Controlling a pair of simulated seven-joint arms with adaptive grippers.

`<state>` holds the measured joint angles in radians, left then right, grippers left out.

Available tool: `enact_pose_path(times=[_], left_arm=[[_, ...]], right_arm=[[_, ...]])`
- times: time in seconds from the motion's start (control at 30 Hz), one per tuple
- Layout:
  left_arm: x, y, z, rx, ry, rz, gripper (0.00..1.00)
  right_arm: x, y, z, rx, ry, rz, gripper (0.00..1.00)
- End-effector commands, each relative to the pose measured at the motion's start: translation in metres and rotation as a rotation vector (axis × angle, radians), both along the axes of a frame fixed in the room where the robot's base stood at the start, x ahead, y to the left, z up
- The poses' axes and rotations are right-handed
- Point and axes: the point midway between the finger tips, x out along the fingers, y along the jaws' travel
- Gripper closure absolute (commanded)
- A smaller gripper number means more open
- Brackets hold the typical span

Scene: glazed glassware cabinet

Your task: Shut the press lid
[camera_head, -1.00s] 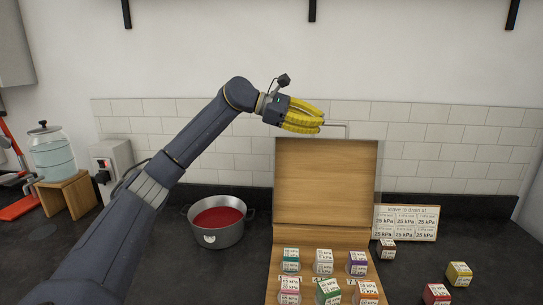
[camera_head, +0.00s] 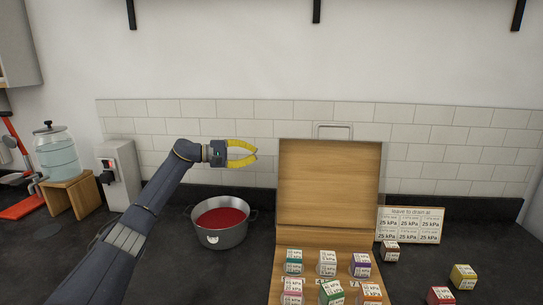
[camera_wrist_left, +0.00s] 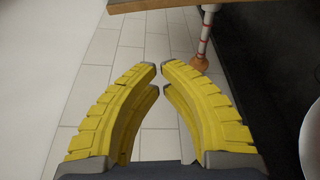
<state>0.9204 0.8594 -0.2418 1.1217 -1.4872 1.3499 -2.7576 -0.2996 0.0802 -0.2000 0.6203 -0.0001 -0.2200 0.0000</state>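The press is a wooden box with its lid (camera_head: 328,183) standing upright at the back of its base (camera_head: 328,238). A thin metal handle (camera_head: 334,127) sticks up from the lid's top edge. The lid is open. My left gripper (camera_head: 256,152) is in the air, left of the lid's upper left edge and apart from it. Its yellow fingers, also in the left wrist view (camera_wrist_left: 159,66), nearly meet, with a narrow gap and nothing between them. My right gripper is not in view.
Several labelled cubes stand on the base, including a purple one (camera_head: 361,265). More lie right of it, such as a yellow one (camera_head: 463,278). A pot of red liquid (camera_head: 218,239) stands left of the press. A label board (camera_head: 411,240) stands to its right.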

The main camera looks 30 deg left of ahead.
Motion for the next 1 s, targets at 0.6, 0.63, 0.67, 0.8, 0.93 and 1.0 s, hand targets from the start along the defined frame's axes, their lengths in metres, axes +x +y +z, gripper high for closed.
enact_pose_path(times=[0.6,0.63,0.67,0.8,0.93,1.0], left_arm=[[0.057,-0.065,-0.008,0.002,-0.003,-0.002,1.00],[0.060,-0.068,-0.009,0.002,-0.002,-0.002,1.00],[0.063,-0.071,-0.009,0.001,-0.004,-0.003,1.00],[0.058,-0.077,-0.008,0.004,-0.004,-0.002,1.00],[0.049,-0.080,-0.006,0.006,-0.004,-0.001,1.00],[0.045,-0.082,-0.004,0.004,-0.003,-0.002,1.00]], right_arm=[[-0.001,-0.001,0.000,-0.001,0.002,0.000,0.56],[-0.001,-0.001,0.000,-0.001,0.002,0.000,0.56],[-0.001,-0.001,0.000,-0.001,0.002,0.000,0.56],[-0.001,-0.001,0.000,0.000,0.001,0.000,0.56],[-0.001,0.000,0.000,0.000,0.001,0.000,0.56],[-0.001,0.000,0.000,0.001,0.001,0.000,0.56]])
